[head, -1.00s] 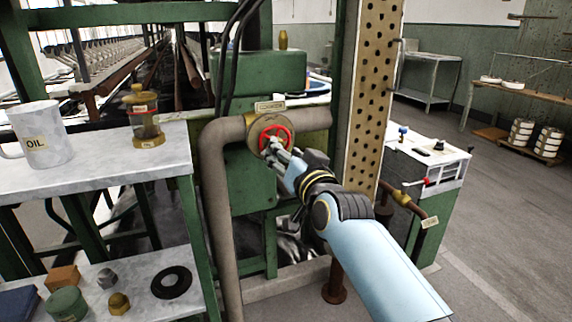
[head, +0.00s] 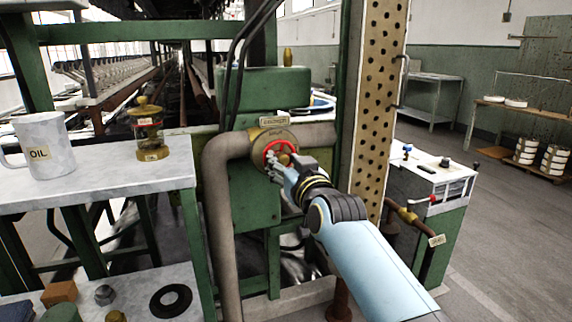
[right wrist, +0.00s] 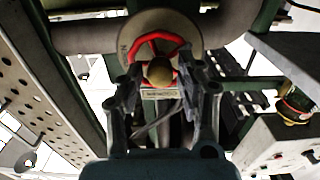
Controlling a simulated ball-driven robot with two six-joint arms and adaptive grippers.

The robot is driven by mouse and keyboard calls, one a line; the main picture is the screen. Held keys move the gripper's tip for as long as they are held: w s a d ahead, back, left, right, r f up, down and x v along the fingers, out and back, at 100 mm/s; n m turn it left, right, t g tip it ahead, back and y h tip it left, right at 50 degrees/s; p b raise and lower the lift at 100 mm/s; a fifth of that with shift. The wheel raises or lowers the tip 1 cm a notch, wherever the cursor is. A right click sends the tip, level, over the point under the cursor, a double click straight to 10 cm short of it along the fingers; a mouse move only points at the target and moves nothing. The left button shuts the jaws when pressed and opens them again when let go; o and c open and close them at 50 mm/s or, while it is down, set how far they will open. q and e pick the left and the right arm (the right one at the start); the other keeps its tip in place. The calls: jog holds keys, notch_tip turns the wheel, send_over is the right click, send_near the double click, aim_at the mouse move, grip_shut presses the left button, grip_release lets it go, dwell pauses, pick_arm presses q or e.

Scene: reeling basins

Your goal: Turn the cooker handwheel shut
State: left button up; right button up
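The cooker handwheel (head: 281,146) is a red ring on a round brass flange, below a small label, at the bend of a grey pipe. My right gripper (head: 275,168) is at the lower part of the wheel in the head view and hides some of it. In the right wrist view the red wheel (right wrist: 156,44) with its brass hub (right wrist: 159,71) lies ahead. The fingers of the right gripper (right wrist: 160,82) are apart, one on each side of the hub. Whether they touch the rim I cannot tell. My left gripper is not in view.
A bench (head: 100,185) with a white OIL mug (head: 42,150) and a brass-capped glass oiler (head: 149,130) stands at left. A perforated post (head: 380,100) rises just right of the wheel. A white-topped green cabinet (head: 430,180) stands beyond it. Floor is open at far right.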

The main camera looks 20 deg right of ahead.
grip_shut()
jog(key=m+p, duration=0.2)
jog(key=m, duration=0.1)
jog(key=m+p, duration=0.1)
jog(key=shift+r, duration=0.25)
jog(key=m+p, duration=0.1)
jog(key=m, duration=0.1)
jog(key=shift+m, duration=0.3)
jog(key=m, duration=0.4)
jog(key=shift+f, duration=0.2)
jog(key=m, duration=1)
jog(key=shift+p, duration=0.3)
jog(key=m, duration=0.4)
jog(key=shift+f+m, duration=0.1)
jog(key=shift+m, duration=0.2)
jog(key=shift+o, duration=1.1)
grip_release()
